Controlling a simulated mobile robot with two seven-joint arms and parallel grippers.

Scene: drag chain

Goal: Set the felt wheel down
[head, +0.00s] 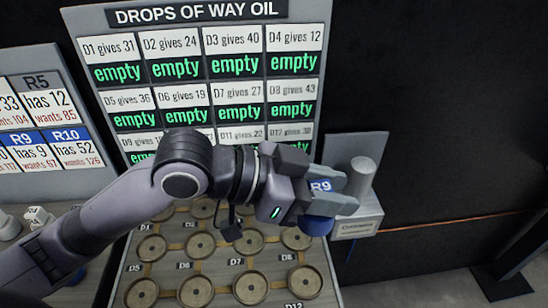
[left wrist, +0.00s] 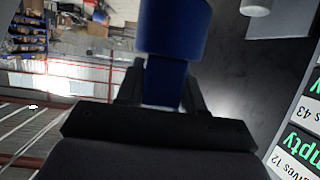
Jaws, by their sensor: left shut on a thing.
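My left gripper (head: 335,190) is shut on a blue thing marked R9 (head: 320,186), which appears to be the felt wheel. Its rounded blue lower part (head: 317,226) shows under the fingers, and the fingers hide much of the rest. It is held above the right edge of the board of round seats. In the left wrist view, the wide blue body (left wrist: 172,28) and a narrower blue part (left wrist: 164,82) show between the dark fingers. My right gripper is not in view.
The board (head: 178,268) carries several round seats with D labels, such as D7 (head: 249,241); those visible look empty. A grey stand with an upright cylinder (head: 361,176) is close right of my gripper. A chart (head: 200,25) stands behind, another (head: 40,125) at left.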

